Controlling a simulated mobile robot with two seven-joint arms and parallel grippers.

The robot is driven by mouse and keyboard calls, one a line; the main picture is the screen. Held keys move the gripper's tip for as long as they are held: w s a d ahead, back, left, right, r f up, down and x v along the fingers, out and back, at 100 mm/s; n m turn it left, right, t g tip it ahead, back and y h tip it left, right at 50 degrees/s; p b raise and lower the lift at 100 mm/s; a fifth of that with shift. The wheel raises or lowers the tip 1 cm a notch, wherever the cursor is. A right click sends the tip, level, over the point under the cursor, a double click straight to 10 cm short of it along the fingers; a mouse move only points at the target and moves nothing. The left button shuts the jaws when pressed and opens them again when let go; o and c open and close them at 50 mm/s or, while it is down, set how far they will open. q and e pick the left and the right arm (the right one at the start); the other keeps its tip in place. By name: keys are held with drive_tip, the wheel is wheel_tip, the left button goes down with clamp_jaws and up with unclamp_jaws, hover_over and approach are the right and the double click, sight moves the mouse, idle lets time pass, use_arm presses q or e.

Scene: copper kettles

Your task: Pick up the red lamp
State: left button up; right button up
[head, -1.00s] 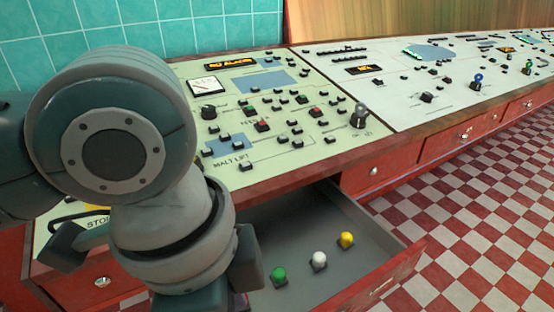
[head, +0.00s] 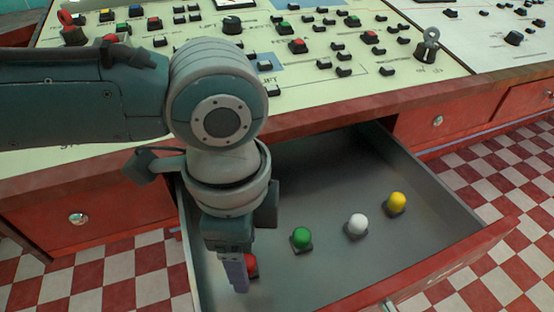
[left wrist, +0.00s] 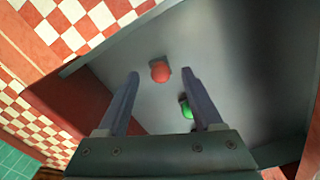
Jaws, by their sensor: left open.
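The red lamp (head: 251,264) stands in the open drawer at its left end, partly hidden behind my left gripper (head: 238,280) in the head view. In the left wrist view the red lamp (left wrist: 160,72) sits on a small dark base, ahead of and between the two fingers. My left gripper (left wrist: 159,85) is open and empty, pointing down into the drawer, with the lamp not gripped. My right gripper is not in view.
A green lamp (head: 301,238), a white lamp (head: 356,225) and a yellow lamp (head: 397,203) stand in a row to the right in the drawer (head: 330,172). The green lamp (left wrist: 187,108) is close to one finger. The control panel (head: 130,80) overhangs behind.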

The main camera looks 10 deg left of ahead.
use_arm(q)
drive_tip(key=shift+f, duration=0.75)
clamp_jaws()
